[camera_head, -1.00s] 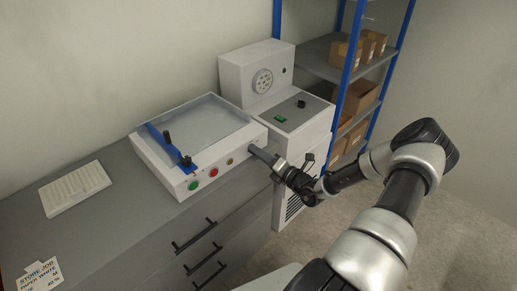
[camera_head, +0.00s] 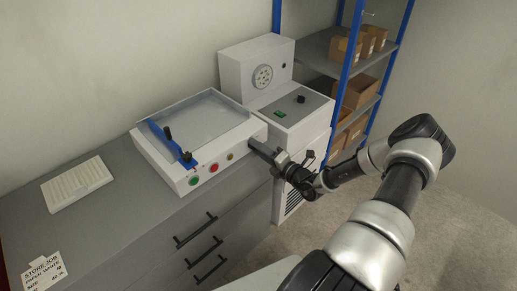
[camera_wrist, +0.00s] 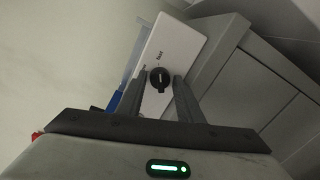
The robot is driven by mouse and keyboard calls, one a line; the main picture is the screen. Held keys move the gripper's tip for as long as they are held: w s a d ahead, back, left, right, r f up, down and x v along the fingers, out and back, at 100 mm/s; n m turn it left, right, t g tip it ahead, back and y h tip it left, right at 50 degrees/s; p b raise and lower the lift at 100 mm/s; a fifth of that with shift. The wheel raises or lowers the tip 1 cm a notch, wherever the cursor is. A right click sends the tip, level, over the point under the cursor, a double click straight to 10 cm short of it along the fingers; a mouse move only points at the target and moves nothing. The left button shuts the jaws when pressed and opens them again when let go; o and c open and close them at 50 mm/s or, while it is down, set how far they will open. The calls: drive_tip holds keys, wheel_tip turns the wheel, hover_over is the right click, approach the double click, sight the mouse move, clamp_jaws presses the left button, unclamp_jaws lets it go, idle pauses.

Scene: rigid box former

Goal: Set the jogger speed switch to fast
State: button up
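The jogger is a white box with a shallow tray (camera_head: 205,123) on the grey cabinet. The switch is a round black knob (camera_wrist: 160,78) with a pale mark, on the white side panel (camera_wrist: 180,48) in the wrist view. My gripper (camera_wrist: 158,84) is open, with one finger on each side of the knob and gaps showing. I cannot tell the knob's setting. In the head view my gripper (camera_head: 252,146) is at the jogger's right side and hides the knob.
Green (camera_head: 194,181) and red (camera_head: 213,168) buttons are on the jogger's front. A blue bar with black knobs (camera_head: 187,157) lies along its left. A white unit (camera_head: 290,110) stands close on the right, beside a blue shelf with cartons (camera_head: 355,92). A white pad (camera_head: 77,183) lies left.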

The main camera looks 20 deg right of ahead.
drive_tip(key=shift+o, duration=0.9)
drive_tip(key=v, duration=1.7)
drive_tip(key=shift+s, duration=0.2)
drive_tip(key=shift+d+r, duration=0.1)
